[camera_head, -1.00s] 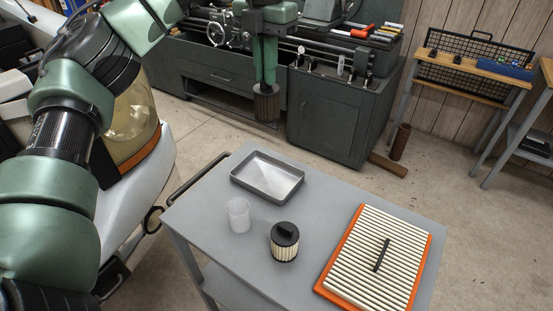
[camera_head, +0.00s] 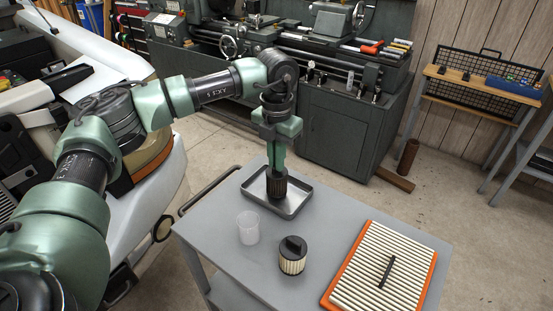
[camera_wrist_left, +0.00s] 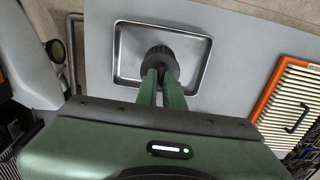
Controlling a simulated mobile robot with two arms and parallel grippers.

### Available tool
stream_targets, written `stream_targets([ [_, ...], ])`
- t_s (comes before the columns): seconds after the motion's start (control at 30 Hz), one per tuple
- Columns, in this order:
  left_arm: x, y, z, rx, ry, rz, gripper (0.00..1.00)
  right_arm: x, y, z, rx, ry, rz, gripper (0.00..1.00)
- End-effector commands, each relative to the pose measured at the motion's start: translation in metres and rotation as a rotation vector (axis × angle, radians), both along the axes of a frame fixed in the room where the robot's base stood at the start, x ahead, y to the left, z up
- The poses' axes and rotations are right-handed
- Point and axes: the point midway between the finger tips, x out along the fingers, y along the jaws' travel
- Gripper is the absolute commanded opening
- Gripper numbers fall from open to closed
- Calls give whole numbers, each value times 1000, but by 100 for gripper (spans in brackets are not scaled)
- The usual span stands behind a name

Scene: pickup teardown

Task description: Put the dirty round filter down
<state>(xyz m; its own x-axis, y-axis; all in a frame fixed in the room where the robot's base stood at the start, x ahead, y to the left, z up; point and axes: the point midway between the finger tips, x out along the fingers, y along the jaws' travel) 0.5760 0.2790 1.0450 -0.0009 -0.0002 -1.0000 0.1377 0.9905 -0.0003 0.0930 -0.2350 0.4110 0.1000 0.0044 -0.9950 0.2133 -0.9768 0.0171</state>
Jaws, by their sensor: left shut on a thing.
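My left gripper (camera_head: 276,163) points down over the cart and is shut on the dirty round filter (camera_head: 277,186), a dark pleated cylinder. The filter is inside the outline of the shallow grey metal tray (camera_head: 297,206) at the cart's back left. In the left wrist view the filter (camera_wrist_left: 160,56) is below the fingertips, near the middle of the tray (camera_wrist_left: 205,72). I cannot tell whether its underside touches the tray floor. My right gripper is not in view.
On the grey cart (camera_head: 215,222) stand a clear cup (camera_head: 248,228), a clean round filter with a black top (camera_head: 292,258), and an orange-framed flat filter (camera_head: 350,274). A lathe bench (camera_head: 345,125) is behind. The cart's back right is bare.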

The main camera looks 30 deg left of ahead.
Motion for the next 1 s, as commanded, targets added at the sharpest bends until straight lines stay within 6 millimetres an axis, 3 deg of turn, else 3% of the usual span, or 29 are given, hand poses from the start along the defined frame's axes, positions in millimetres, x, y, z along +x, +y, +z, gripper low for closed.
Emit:
stream_targets([
  [0.43, 0, 0, -12, 0, -1, 0, 0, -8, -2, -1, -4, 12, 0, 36],
  [0.5, 0, 0, -11, 0, -1, 0, 28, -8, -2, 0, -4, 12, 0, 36],
  [0.53, 0, 0, -11, 0, -1, 0, 30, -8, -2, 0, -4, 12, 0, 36],
  [0.83, 0, 0, -9, 0, -1, 0, 30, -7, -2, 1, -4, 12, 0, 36],
  [1.0, 1, 0, 4, -1, -4, 0, 30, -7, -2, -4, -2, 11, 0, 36],
])
